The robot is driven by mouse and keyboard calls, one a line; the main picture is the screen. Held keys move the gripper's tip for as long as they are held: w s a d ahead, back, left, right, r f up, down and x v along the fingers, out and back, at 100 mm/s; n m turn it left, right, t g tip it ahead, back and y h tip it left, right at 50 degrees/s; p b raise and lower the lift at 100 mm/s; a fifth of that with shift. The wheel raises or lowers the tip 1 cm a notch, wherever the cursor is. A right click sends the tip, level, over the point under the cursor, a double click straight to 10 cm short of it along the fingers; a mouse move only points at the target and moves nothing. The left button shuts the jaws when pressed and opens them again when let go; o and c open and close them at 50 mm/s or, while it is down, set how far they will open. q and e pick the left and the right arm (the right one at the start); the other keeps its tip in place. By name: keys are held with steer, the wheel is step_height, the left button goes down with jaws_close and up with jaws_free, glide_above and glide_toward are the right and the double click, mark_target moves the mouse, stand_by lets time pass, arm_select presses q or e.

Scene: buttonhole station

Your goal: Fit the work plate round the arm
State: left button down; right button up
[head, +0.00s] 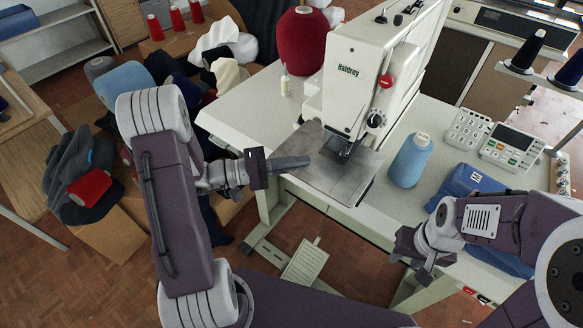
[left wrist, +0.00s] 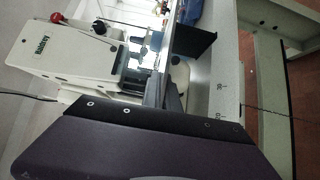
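The work plate (head: 329,181) is a flat grey metal plate at the front of the white buttonhole machine (head: 363,66), below its head. It spreads to both sides of the needle area, and its front corner overhangs the table edge. The machine's arm is mostly hidden by the head and plate. My left gripper (head: 303,160) points right at the plate's left edge, its fingers close together; whether they grip the edge is unclear. In the left wrist view a dark plate (left wrist: 195,42) shows beyond the fingers (left wrist: 164,86). My right gripper (head: 420,256) is apart from the plate, near the table's front right.
A blue thread cone (head: 410,160) stands just right of the plate. Blue folded cloth (head: 478,185) lies near my right arm. A red cone (head: 302,42) and a small bottle (head: 285,83) stand behind on the table (head: 240,118). A pedal (head: 306,262) is below.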

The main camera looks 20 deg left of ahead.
mark_target(305, 154)
arm_select(q)
steer(key=shift+w+d+r, duration=0.1)
steer(key=shift+w+d, duration=0.1)
steer(key=shift+w, duration=0.2)
steer(key=shift+w+d, duration=0.1)
steer(key=shift+w, duration=0.25)
steer(key=shift+w+d, duration=0.2)
steer(key=shift+w, duration=0.3)
steer(key=shift+w+d, duration=0.15)
steer(key=shift+w, duration=0.3)
steer(key=shift+f+b, duration=0.2)
steer(key=shift+b, duration=0.3)
steer(key=c, duration=1.6)
jaws_free()
steer(key=shift+o, duration=0.2)
steer(key=shift+s, duration=0.1)
steer(key=shift+a+f, duration=0.1)
steer(key=shift+a, duration=0.05)
